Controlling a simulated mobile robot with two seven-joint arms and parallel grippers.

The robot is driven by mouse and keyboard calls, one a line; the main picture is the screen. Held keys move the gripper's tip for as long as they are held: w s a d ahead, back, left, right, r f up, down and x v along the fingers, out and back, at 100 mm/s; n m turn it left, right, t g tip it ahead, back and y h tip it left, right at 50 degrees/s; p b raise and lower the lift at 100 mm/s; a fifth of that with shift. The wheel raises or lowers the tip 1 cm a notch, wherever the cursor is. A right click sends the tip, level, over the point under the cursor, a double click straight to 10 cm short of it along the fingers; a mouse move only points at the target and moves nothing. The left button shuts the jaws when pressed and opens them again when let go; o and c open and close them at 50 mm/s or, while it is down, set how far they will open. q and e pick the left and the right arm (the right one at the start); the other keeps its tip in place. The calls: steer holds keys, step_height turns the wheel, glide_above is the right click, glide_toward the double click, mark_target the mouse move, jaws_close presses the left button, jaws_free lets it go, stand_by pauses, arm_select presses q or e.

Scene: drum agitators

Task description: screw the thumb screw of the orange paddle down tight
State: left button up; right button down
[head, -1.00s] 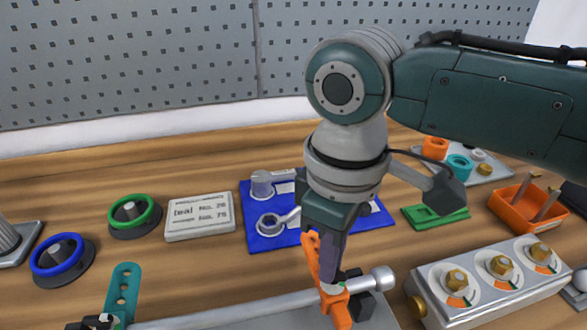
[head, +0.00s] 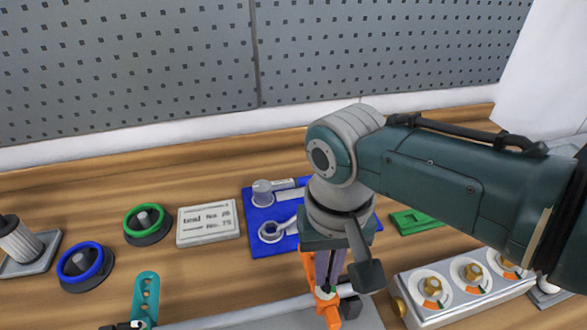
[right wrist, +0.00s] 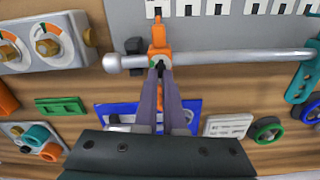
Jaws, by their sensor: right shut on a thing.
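The orange paddle (head: 307,263) sits on the grey shaft (right wrist: 230,58) near its end; it also shows in the right wrist view (right wrist: 158,35). My right gripper (head: 328,287) points down onto the paddle's hub. In the right wrist view its two fingers (right wrist: 160,70) come together on the small dark thumb screw (right wrist: 160,65) at the hub. The fingers hide most of the screw, so I cannot tell how deep it sits. My left gripper is in neither current view.
A teal paddle (head: 146,294) stands on the shaft at the left. A grey box with brass knobs (head: 432,287) is close on the right. Behind lie a blue mat (head: 262,244), a white label plate (head: 208,223) and a green part (head: 412,221).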

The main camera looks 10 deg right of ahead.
steer(key=shift+r+m+p, duration=0.2)
steer(key=shift+m+p, duration=0.3)
steer(key=shift+m, duration=1.1)
steer(key=c, duration=1)
jaws_free()
steer(key=shift+d+f, duration=0.1)
step_height(320, 180, up, 10)
steer(key=p, duration=0.4)
